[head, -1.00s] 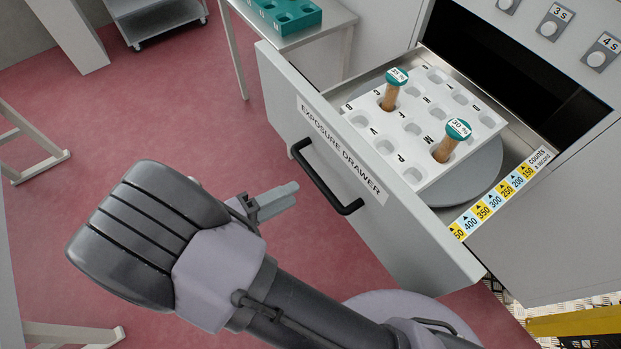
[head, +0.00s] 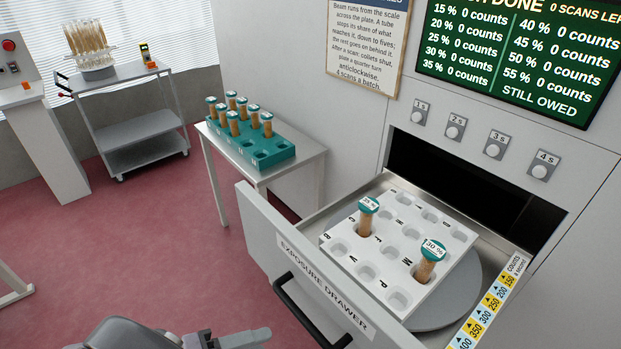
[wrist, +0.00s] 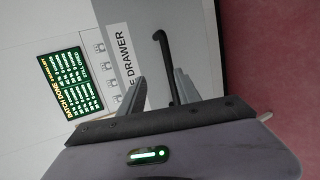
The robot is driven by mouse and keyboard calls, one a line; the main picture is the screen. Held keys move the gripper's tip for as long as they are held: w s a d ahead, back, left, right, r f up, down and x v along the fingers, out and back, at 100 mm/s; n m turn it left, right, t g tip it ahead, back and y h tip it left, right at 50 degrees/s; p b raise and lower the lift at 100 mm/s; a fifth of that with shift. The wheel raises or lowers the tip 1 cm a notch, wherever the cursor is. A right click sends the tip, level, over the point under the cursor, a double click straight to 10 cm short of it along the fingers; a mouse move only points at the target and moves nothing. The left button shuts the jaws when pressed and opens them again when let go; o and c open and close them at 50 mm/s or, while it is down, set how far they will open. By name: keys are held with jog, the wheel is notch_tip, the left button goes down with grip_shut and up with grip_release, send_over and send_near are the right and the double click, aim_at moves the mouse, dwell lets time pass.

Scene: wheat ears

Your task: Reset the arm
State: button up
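My gripper (head: 240,339) is at the bottom edge of the head view, in front of the open exposure drawer and apart from its handle. In the wrist view its two fingers (wrist: 160,84) stand apart with nothing between them. Most of my arm is cut off below the head view. The exposure drawer (head: 318,287) is pulled out, with a black handle (head: 305,318). The drawer also shows sideways in the wrist view (wrist: 115,70).
A white plate (head: 337,248) in the drawer holds two capped tubes (head: 366,217) (head: 430,261). A teal rack (head: 285,152) with several tubes stands on a side table (head: 310,165). A trolley (head: 140,125) stands behind. A green screen (head: 520,60) reads batch done. Red floor is clear at left.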

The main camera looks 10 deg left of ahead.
jog(key=w+d+r+m+g+y, duration=0.1)
jog(key=d+r+m+g+y, duration=0.1)
jog(key=d, duration=0.5)
jog(key=w+d+r+m+g+y+b, duration=0.1)
jog(key=d+r+m+g+y, duration=0.2)
jog(key=d+r+g, duration=0.1)
jog(key=w+d+r+m+g+y, duration=0.1)
jog(key=d+r+m+g+y, duration=0.1)
jog(key=d, duration=0.7)
jog(key=shift+d+r+m+g+y, duration=0.15)
jog(key=shift+d+r+g, duration=0.1)
jog(key=shift+r, duration=0.35)
jog(key=shift+d+r+m+g+y, duration=0.15)
jog(key=shift+r+g, duration=0.1)
jog(key=shift+r, duration=0.35)
jog(key=s+d+r+m+t+y+b, duration=0.1)
jog(key=s+d+r+m+t+y, duration=0.1)
jog(key=d+r+m+t+y, duration=0.3)
jog(key=shift+d+m+t, duration=0.3)
jog(key=shift+d+t, duration=0.2)
jog(key=shift+d, duration=0.1)
